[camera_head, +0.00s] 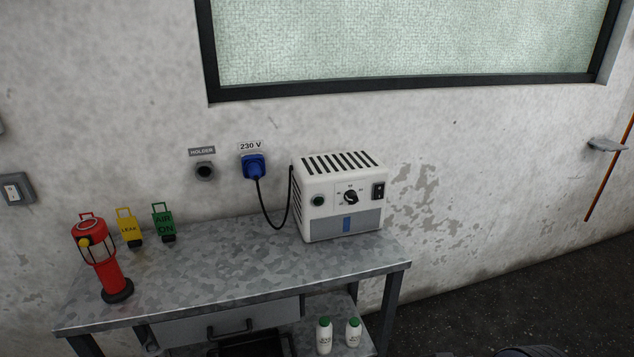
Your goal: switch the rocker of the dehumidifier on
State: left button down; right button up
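The dehumidifier (341,197) is a white box with slots on top, standing at the right end of the metal workbench. Its black rocker (379,191) is at the upper right of its front face; it is too small to tell which side is pressed. A dark round knob (351,197) sits in the middle of the front, and a dark green round lamp or button (318,201) is at its left. A cord runs from the box to a blue plug (253,167) in the wall under a "230 V" label. Neither gripper shows in the head view.
The metal workbench (215,266) has a clear middle. A red lantern (101,260), a yellow "LEAK" tag (129,230) and a green "AIR ON" tag (164,224) stand at its left. White bottles (324,336) stand on the lower shelf. A wall switch (15,190) is at far left.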

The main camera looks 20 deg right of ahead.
aim_at(378, 189)
jog(key=i+l, duration=0.15)
jog(key=i, duration=0.3)
jog(key=i+l+z, duration=0.15)
jog(key=i, duration=0.3)
